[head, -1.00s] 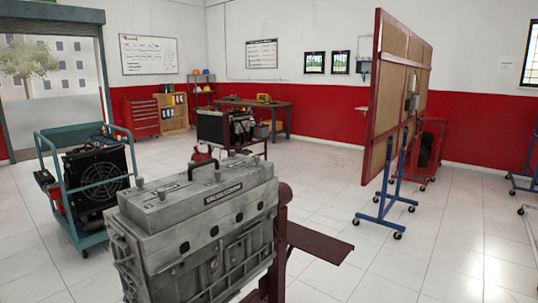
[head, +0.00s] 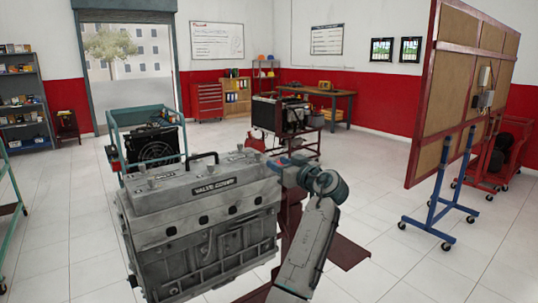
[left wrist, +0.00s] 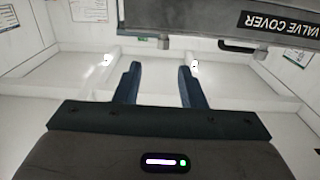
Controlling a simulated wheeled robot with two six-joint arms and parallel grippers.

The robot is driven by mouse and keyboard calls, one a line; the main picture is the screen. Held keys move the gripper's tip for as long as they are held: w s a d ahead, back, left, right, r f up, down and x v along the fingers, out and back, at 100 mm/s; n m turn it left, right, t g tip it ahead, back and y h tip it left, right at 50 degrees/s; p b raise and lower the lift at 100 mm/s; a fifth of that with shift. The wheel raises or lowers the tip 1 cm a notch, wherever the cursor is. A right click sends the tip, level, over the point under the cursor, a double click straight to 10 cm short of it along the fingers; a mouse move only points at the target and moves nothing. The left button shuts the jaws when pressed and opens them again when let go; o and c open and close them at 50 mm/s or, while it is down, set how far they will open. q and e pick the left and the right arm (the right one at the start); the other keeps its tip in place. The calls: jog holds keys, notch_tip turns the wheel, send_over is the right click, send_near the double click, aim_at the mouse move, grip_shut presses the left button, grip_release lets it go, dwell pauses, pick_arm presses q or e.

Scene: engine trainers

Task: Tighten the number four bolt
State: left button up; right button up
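A grey engine block (head: 215,250) with a valve cover (head: 160,198) labelled "VALVE COVER" stands in front of me. Several bolt heads (head: 197,164) and a black handle (head: 201,157) stick up along the cover's top. I see no numbers on the bolts, so I cannot tell which is number four. My left gripper (head: 286,162) is at the right end of the cover. In the left wrist view it (left wrist: 158,82) is open, with nothing between its blue fingers. The valve cover (left wrist: 190,18) and one bolt (left wrist: 163,42) lie beyond the fingertips. My right gripper is out of view.
A teal-framed cart (head: 150,140) stands behind the engine, left. A red stand (head: 345,252) is right of the engine. A tall board on a blue wheeled frame (head: 440,195) stands at right. Shelving (head: 30,100) is far left. Open tiled floor lies between.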

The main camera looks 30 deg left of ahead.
aim_at(258, 153)
pick_arm(q)
jog(key=p+x, duration=0.1)
jog(key=x, duration=0.2)
jog(key=p+x, duration=0.1)
jog(key=x, duration=0.2)
jog(key=p+x, duration=0.2)
jog(key=x, duration=0.2)
jog(key=shift+s+a+r, duration=0.2)
jog(key=shift+r, duration=0.1)
jog(key=shift+w+a+f, duration=0.15)
jog(key=shift+w+a, duration=0.05)
jog(key=shift+a, duration=0.3)
jog(key=shift+d, duration=0.1)
grip_shut()
